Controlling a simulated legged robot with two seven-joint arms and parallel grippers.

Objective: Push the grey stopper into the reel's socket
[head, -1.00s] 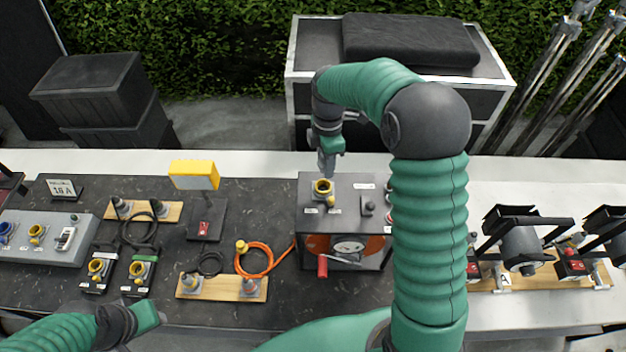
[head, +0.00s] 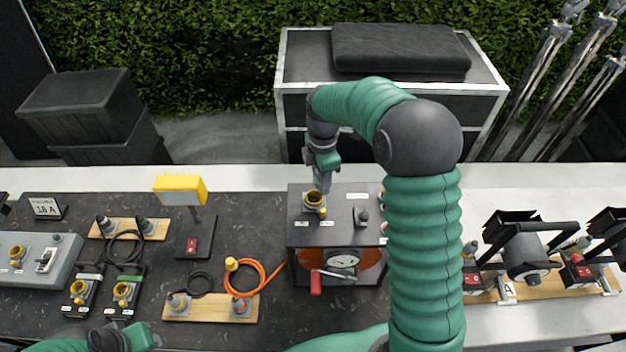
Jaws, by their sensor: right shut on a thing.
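The reel (head: 342,259) is a dark box with an orange drum, a round dial and a red crank handle on its front. Its socket (head: 313,204) is a yellow ring in a grey housing on the left of the box's top. My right gripper (head: 321,184) points down at the socket, its tips at the ring's rim. It is shut on a grey piece, which I take to be the grey stopper; the fingers hide most of it, and I cannot tell how deep it sits. My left gripper (head: 138,339) hangs low at the front left; its jaws are not clear.
A dark knob (head: 362,216) stands on the reel's top, right of the socket. An orange cable (head: 268,275) runs left from the reel. A wooden board with plugs (head: 211,309), a yellow lamp (head: 181,189) and a grey socket panel (head: 38,257) lie left. Lamps (head: 525,260) stand right.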

